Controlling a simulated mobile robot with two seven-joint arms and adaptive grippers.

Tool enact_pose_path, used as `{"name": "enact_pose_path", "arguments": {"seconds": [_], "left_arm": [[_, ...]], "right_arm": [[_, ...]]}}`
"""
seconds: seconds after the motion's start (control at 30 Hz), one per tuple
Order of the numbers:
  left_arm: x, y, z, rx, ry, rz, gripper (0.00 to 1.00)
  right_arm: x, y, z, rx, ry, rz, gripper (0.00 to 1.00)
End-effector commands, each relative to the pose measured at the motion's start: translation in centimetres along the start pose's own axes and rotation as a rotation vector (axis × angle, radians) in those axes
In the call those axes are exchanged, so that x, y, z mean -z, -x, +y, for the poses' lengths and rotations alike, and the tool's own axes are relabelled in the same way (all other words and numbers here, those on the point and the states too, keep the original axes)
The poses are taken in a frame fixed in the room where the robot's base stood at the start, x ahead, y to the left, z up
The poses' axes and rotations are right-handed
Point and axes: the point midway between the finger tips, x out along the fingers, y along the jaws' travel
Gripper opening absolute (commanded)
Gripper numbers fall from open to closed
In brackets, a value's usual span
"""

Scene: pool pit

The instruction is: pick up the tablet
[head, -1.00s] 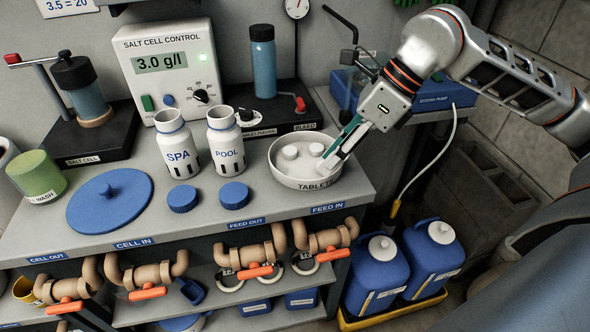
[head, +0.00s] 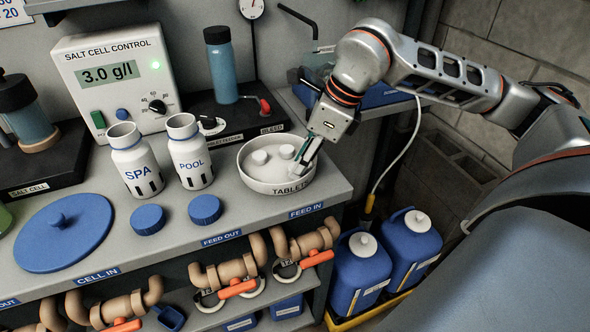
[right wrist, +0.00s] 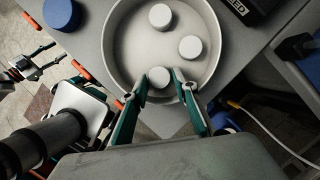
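Two round white tablets, one at the left (head: 260,157) and one at the right (head: 287,152), lie in the white bowl labelled TABLETS (head: 250,183) at the counter's right end. They also show in the right wrist view, one above (right wrist: 160,17) and one at right (right wrist: 190,47). A third tablet (right wrist: 158,78) is between the fingertips of my right gripper (right wrist: 160,75), near the bowl's front rim. The fingers are close on both sides; I cannot tell whether both touch. In the head view my right gripper (head: 308,158) hides that tablet. My left gripper is outside the head view.
SPA (head: 135,165) and POOL (head: 190,158) bottles stand left of the bowl, with two blue caps (head: 147,219) (head: 205,209) in front. A black bleed stand with a blue cylinder (head: 221,70) stands behind. Pipes with orange handles (head: 237,289) run below the counter edge.

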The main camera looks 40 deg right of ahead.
Motion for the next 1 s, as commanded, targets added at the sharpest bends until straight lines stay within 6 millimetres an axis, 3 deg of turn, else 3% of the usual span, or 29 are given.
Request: {"name": "enact_pose_path", "arguments": {"seconds": [0.23,0.33,0.77,1.0], "left_arm": [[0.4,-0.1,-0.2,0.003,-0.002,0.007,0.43],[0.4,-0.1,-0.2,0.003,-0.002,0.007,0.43],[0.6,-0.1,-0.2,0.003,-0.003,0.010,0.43],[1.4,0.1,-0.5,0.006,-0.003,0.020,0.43]], "right_arm": [[0.0,-0.3,0.0,0.001,0.000,-0.002,0.29],[0.0,-0.3,0.0,0.001,0.000,-0.002,0.09],[-0.2,0.1,0.0,0.002,0.000,-0.003,0.09],[-1.3,2.7,-0.1,0.005,0.001,-0.007,0.09]]}}
